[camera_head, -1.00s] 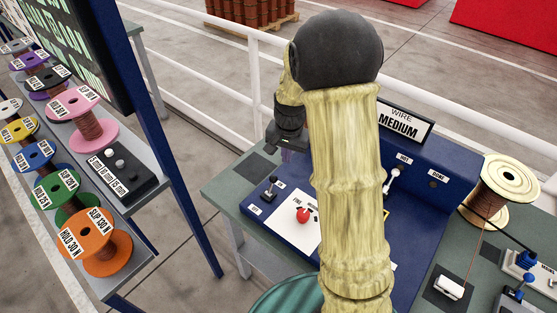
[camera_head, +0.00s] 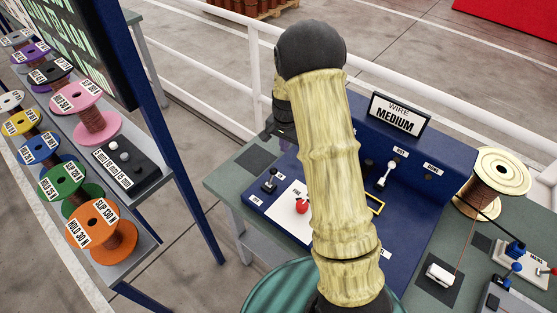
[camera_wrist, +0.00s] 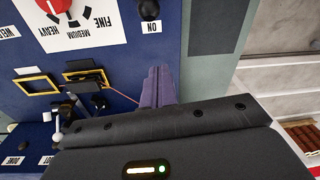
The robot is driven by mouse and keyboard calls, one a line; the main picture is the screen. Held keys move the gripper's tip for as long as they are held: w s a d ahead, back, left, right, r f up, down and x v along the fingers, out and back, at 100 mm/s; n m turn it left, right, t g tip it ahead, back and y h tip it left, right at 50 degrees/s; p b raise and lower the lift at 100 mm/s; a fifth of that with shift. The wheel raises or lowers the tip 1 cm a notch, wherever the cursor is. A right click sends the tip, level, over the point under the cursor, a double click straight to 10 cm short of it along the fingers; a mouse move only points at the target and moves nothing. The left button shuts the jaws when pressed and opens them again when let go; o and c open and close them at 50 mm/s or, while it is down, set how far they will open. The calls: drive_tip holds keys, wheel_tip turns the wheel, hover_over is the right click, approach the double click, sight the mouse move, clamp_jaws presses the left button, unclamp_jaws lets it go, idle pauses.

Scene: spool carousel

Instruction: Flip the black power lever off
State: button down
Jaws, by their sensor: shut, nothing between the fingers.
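The black power lever (camera_head: 269,182) stands at the left end of the blue console (camera_head: 258,204), its round black knob upright on a short stem. In the wrist view the black knob (camera_wrist: 149,10) shows at the top edge, beside an "ON" label. My gripper (camera_wrist: 158,72) shows there as two purplish fingers, shut together and empty. The fingertips lie just below the knob in that picture, with a visible gap; their height above the panel is hard to tell. In the head view my fingers are not clearly seen, and my arm covers the console's middle.
A red dial (camera_head: 302,206) on a white plate sits right of the black lever. A white-knobbed lever (camera_head: 386,173) and yellow frame (camera_head: 376,204) stand farther right. A wire spool (camera_head: 497,180) stands at right. A white railing (camera_head: 220,113) runs behind; a spool rack stands left.

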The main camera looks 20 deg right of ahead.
sight(271, 178)
drive_tip(key=f+p, duration=0.2)
drive_tip(key=f, duration=0.4)
drive_tip(key=shift+w+f, duration=0.1)
drive_tip(key=shift+w, duration=0.1)
drive_tip(key=shift+s+a+r+p, duration=0.35)
drive_tip(key=shift+s+a+p, duration=0.25)
drive_tip(key=shift+s+a+r+p, duration=0.35)
drive_tip(key=shift+s+a+p, duration=0.2)
drive_tip(key=shift+s, duration=0.05)
drive_tip(key=shift+s+a, duration=0.15)
drive_tip(key=shift+s, duration=0.05)
drive_tip(key=shift+f, duration=0.1)
drive_tip(key=shift+w, duration=0.15)
